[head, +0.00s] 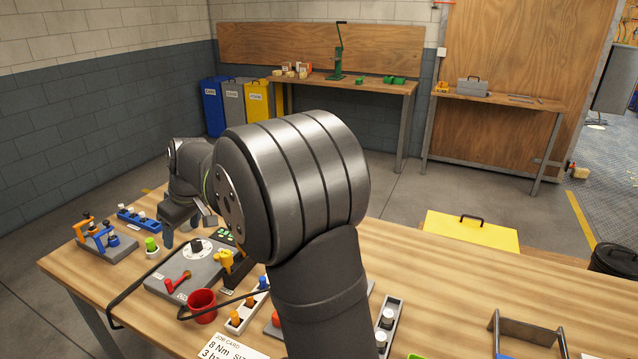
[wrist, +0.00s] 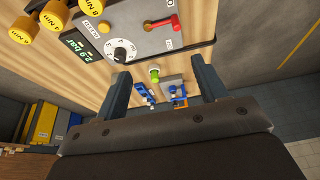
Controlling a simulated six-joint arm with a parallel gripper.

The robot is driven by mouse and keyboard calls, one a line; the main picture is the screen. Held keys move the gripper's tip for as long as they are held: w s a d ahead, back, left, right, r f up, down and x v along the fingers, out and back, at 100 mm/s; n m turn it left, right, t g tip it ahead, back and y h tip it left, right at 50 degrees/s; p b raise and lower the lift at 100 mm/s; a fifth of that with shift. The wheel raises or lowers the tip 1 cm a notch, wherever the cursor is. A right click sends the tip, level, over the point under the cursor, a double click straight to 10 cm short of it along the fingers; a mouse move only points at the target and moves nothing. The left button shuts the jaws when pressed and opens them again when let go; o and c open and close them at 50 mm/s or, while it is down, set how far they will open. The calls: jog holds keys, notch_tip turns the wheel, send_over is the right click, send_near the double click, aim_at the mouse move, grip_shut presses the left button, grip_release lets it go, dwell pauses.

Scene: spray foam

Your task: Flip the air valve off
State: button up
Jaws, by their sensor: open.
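The red air valve lever (head: 178,282) sits on the front of a grey box (head: 155,287) on the wooden bench. The wrist view shows the red lever (wrist: 168,23) near the top, beside an "O" mark. The box also carries a dial (wrist: 122,52) and a green display (wrist: 88,45) that seems to read 2.9 bar. My gripper (head: 188,228) is behind the dial in the head view, apart from the lever. In the wrist view my gripper (wrist: 161,72) has its two fingers wide apart with nothing held between them.
A green-capped item (head: 151,244), blue and orange fixtures (head: 100,238) and a red cup (head: 202,302) stand around the box. A dark hose (head: 125,295) curves along its left side. Yellow tools (wrist: 58,14) sit at the wrist view's upper left. My arm covers the bench's middle.

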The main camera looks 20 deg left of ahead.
jog(key=c, duration=0.7)
jog(key=shift+f, duration=0.3)
jog(key=c, duration=0.4)
jog(key=f+m+g+y, duration=0.1)
jog(key=f+m, duration=0.1)
jog(key=m, duration=0.1)
jog(key=d+f+m+g+y, duration=0.1)
jog(key=f+m, duration=0.2)
jog(key=d+f+m+g, duration=0.1)
jog(key=f+m, duration=0.1)
jog(key=m, duration=0.1)
jog(key=shift+w+d+f+g+y, duration=0.2)
jog(key=shift+w+g+y, duration=0.1)
jog(key=shift+g+y, duration=0.1)
grip_shut()
jog(key=m, duration=0.1)
jog(key=f+m+y, duration=0.1)
jog(key=w+m, duration=0.1)
jog(key=shift+d+f+m, duration=0.2)
jog(key=shift+d+m, duration=0.1)
